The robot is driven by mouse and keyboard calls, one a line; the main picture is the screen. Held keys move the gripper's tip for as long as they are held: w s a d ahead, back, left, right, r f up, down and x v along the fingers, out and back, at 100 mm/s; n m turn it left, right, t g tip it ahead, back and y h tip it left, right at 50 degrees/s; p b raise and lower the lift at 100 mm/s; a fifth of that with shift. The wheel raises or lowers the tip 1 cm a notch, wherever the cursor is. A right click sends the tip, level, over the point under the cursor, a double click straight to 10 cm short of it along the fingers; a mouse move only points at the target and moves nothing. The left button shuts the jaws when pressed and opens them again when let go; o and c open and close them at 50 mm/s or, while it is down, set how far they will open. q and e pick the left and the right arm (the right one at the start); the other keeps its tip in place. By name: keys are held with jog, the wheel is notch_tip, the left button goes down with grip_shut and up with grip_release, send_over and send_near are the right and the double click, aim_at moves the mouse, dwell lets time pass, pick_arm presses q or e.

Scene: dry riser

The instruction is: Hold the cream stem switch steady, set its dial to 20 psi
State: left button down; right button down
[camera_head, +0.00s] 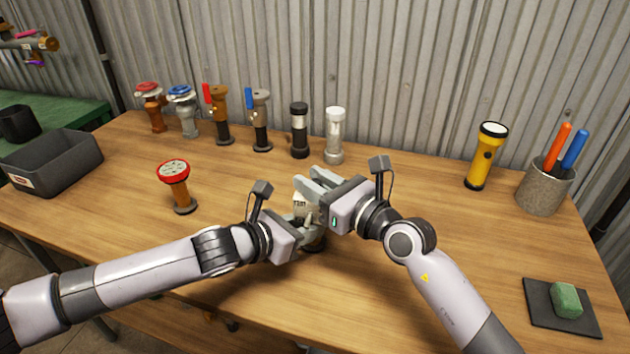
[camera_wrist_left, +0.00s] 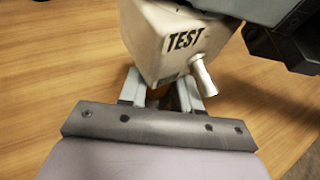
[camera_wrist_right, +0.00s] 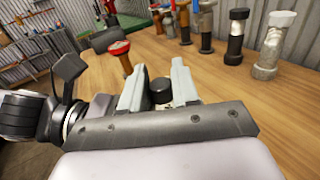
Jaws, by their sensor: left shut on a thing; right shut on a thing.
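The cream stem switch (camera_head: 304,208) stands near the middle of the table, mostly hidden by my grippers. In the left wrist view its cream body (camera_wrist_left: 178,42), lettered TEST, shows with a short metal lever. My left gripper (camera_head: 303,233) is shut on it low down, under the cream body. My right gripper (camera_head: 316,182) is above it, shut around the black dial (camera_wrist_right: 161,91), which shows between the fingers in the right wrist view. The dial's scale and setting are hidden.
Several valves and two capped cylinders line the back. A grey bin (camera_head: 56,166) is far left. A yellow flashlight (camera_head: 485,155), a pen cup (camera_head: 545,190) and a green block (camera_head: 566,299) are right.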

jog(key=shift+s+a+m+t+h, duration=0.1)
jog(key=shift+a+m+t+h, duration=0.1)
jog(key=shift+m+t+h, duration=0.15)
jog(key=shift+d+f+m+h, duration=0.15)
jog(key=shift+m+h, duration=0.1)
jog(key=shift+h, duration=0.2)
jog(key=c, duration=1)
grip_release()
jog(key=shift+o, duration=0.2)
jog(key=shift+d, duration=0.1)
jog(key=v, duration=1.1)
jog(key=shift+s+d, duration=0.2)
jog(key=shift+s, duration=0.15)
